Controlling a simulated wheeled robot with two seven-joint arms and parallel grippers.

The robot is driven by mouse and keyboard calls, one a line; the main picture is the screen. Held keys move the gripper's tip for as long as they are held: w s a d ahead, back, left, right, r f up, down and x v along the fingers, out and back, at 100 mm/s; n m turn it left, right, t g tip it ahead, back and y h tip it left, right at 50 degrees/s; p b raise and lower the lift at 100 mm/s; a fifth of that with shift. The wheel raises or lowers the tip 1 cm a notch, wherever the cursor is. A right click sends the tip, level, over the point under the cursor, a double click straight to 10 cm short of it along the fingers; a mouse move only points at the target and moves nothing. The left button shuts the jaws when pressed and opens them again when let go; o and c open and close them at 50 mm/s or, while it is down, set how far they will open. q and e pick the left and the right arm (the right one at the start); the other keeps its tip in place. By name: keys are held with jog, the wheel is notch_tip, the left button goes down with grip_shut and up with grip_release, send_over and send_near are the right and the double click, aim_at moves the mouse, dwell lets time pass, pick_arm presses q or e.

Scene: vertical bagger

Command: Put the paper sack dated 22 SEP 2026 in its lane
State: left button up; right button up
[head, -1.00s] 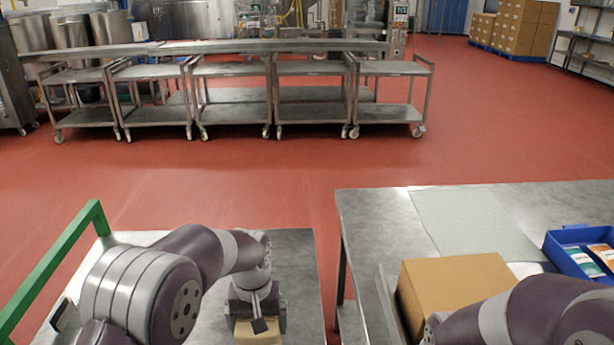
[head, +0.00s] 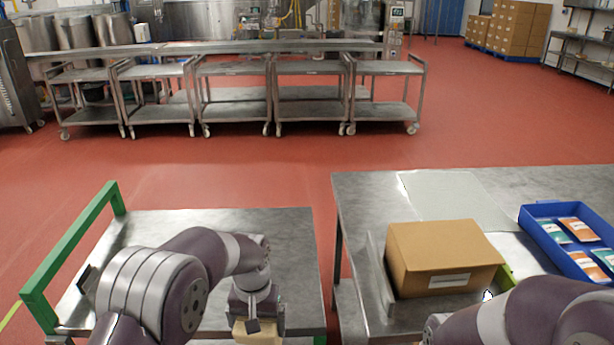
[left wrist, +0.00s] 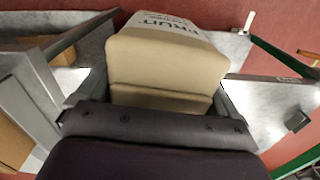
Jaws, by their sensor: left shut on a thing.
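My left gripper (head: 255,318) is shut on a tan paper sack (head: 258,337) at the bottom of the head view, over the near part of the left metal table. The left wrist view shows the sack (left wrist: 168,65) between the two fingers, with dark lettering including "FRUIT" on its top part. No date can be read on it. Only a small part of the sack shows in the head view, below the gripper. My right arm comes in at the bottom right of the head view, but its gripper is out of the frame.
A green rail (head: 72,250) edges the left table (head: 285,240). A gap separates it from the right table (head: 360,195), which holds a cardboard box (head: 440,255) and a blue bin (head: 530,212) with several packets. Several steel carts (head: 235,68) stand far back across open red floor.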

pick_arm(q)
jog(key=a+f, duration=0.2)
jog(key=f, duration=0.1)
jog(key=shift+w+f, duration=0.15)
jog(key=shift+w, duration=0.25)
jog(key=s+a+f, duration=0.3)
jog(key=a+f, duration=0.3)
jog(key=f, duration=0.1)
jog(key=shift+s+a+n, duration=0.15)
jog(key=shift+a+n, duration=0.25)
